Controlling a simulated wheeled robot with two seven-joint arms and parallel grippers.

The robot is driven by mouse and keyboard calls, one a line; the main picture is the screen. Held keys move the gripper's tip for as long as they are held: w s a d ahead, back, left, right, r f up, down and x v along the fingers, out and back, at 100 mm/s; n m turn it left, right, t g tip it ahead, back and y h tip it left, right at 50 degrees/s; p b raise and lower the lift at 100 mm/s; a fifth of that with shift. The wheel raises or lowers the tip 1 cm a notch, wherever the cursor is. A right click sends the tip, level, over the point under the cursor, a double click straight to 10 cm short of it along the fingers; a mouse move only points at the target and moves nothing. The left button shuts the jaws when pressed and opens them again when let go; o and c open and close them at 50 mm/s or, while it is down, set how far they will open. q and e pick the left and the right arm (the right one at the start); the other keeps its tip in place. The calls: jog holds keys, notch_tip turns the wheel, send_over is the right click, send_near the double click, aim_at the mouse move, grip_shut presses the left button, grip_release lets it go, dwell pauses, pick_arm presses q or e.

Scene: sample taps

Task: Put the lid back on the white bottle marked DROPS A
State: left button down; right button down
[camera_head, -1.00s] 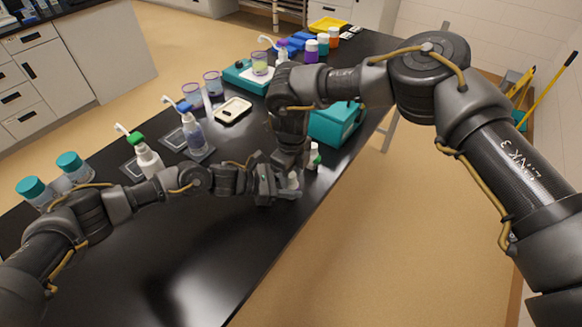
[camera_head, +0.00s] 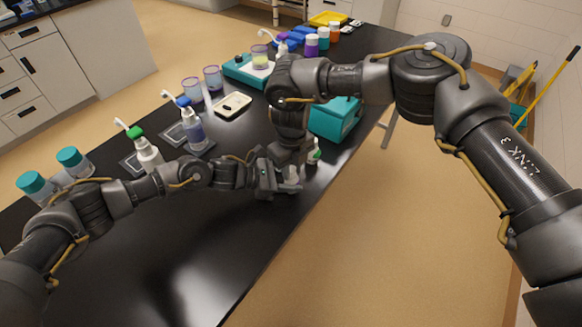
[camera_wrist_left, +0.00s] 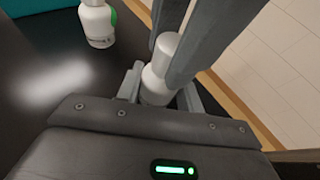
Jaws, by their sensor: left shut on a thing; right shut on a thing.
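A small white bottle (camera_wrist_left: 154,86) stands upright between the fingers of my left gripper (camera_wrist_left: 162,92), which is shut on it. It also shows at my left gripper (camera_head: 283,182) in the head view, mostly covered. My right gripper (camera_wrist_left: 186,45) reaches down from above, its two fingers shut on a pale lid (camera_wrist_left: 168,43). The lid is directly over the bottle's neck and looks touching or nearly so; I cannot tell whether it is seated. The bottle's marking is hidden.
A second white bottle with a green label (camera_wrist_left: 98,24) stands close by, also in the head view (camera_head: 314,153). A teal box (camera_head: 335,119) is behind it. Wash bottles (camera_head: 148,152), beakers and jars line the far side. The black bench's (camera_head: 190,250) near part is clear.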

jog(key=c, duration=1.2)
grip_release()
jog(key=shift+r, duration=0.1)
jog(key=shift+r, duration=2.2)
jog(key=shift+c, duration=0.3)
notch_tip(320, 180, up, 2)
jog(key=shift+r+n, duration=0.25)
jog(key=shift+n, duration=0.85)
jog(key=shift+r+n, duration=0.45)
jog(key=shift+n, duration=0.05)
